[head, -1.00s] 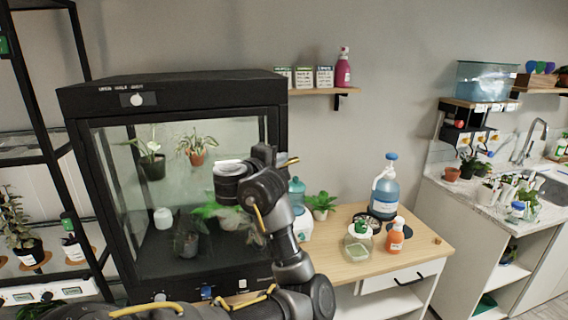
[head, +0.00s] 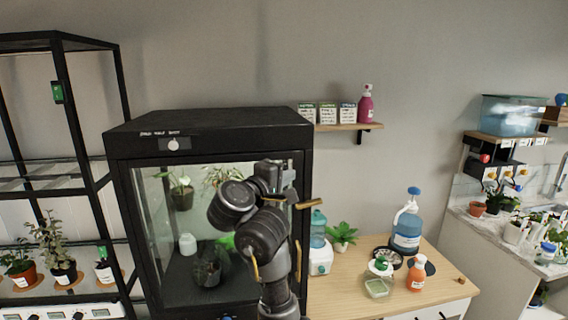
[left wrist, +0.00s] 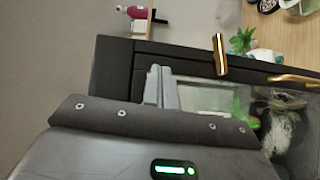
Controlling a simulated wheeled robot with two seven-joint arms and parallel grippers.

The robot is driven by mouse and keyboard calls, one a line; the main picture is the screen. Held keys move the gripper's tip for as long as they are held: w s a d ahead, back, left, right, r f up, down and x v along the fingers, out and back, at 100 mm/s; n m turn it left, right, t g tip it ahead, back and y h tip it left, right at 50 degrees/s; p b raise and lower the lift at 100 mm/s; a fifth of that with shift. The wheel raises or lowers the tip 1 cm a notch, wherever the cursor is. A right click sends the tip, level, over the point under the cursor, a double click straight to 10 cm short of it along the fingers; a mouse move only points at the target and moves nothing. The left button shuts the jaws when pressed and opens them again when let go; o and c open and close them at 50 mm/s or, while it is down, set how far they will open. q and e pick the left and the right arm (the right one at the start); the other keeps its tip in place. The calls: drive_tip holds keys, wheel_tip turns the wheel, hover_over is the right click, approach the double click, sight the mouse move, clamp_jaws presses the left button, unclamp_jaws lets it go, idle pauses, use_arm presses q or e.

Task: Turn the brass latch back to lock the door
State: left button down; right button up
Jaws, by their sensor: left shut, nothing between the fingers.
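The black plant cabinet (head: 205,131) has a glass front door that looks closed. The brass latch (head: 305,204) lies roughly horizontal at the door's right edge. In the left wrist view, the latch (left wrist: 219,54) lies across the black frame, and a brass handle (left wrist: 295,78) lies along the door edge. My left gripper (head: 276,176) is in front of the door, above and left of the latch. Its grey fingers (left wrist: 160,88) are shut and empty, with a gap to the latch. My left arm hides part of the door. My right gripper is not in view.
A wooden table (head: 345,280) with a blue spray bottle (head: 407,228), an orange bottle (head: 417,273) and a small plant (head: 342,235) stands right of the cabinet. A black rack (head: 66,110) stands left. A wall shelf (head: 348,127) is above the table.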

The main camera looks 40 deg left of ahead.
use_arm(q)
drive_tip(key=shift+s+d+r, duration=0.25)
drive_tip(key=shift+s+r, duration=0.25)
drive_tip(key=shift+s+d+r, duration=0.2)
drive_tip(key=shift+s+r, duration=0.25)
drive_tip(key=shift+w+d, duration=0.1)
drive_tip(key=shift+d, duration=0.05)
